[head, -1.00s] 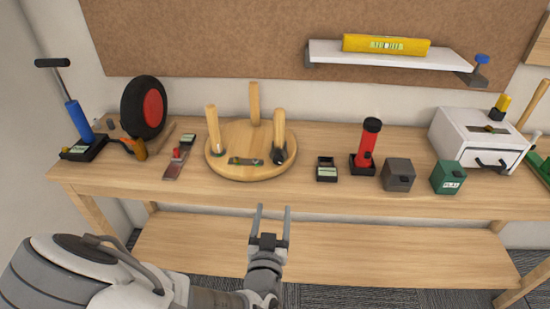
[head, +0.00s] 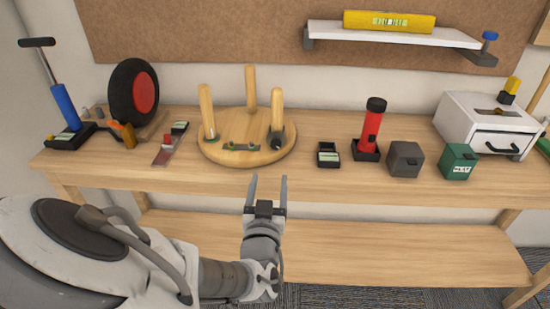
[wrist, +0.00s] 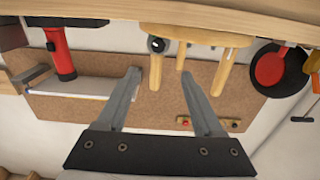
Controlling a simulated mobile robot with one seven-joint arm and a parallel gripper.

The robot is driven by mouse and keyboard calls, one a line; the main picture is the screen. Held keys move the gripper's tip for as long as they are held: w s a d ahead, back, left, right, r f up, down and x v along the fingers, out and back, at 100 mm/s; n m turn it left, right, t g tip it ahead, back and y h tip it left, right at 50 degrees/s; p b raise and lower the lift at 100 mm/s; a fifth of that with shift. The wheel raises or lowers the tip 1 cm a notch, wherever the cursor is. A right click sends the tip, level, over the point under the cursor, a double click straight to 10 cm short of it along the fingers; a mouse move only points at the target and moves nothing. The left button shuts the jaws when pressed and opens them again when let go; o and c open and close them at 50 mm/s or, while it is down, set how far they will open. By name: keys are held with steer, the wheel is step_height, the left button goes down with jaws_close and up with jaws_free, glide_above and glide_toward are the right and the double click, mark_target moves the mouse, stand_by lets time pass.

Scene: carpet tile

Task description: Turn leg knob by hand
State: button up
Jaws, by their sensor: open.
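A round wooden disc (head: 222,152) lies on the workbench with three wooden legs standing up from it, like an upturned stool. A dark round knob (head: 277,141) sits at the foot of the right front leg (head: 277,106). The knob also shows in the wrist view (wrist: 157,45), where the scene appears upside down. My gripper (head: 269,179) is open and empty, in front of the bench's front edge and below the disc in the head view. Its fingers (wrist: 160,74) are apart and touch nothing; the knob appears beyond them.
On the bench (head: 330,190), a red wheel (head: 134,93) and blue pump (head: 65,107) stand left. A small black tray (head: 328,155), red flashlight (head: 370,128), grey box (head: 405,160), green box (head: 458,162) and white drawer unit (head: 488,124) stand right. A shelf (head: 400,34) hangs above.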

mark_target(276, 145)
steer(key=w+b, duration=0.2)
steer(key=w, duration=0.2)
steer(key=w+b, duration=0.3)
steer(key=w, duration=0.2)
steer(key=w+b, duration=0.2)
steer(key=w, duration=0.2)
steer(key=shift+w+d, duration=0.2)
steer(key=shift+d, duration=0.2)
jaws_close()
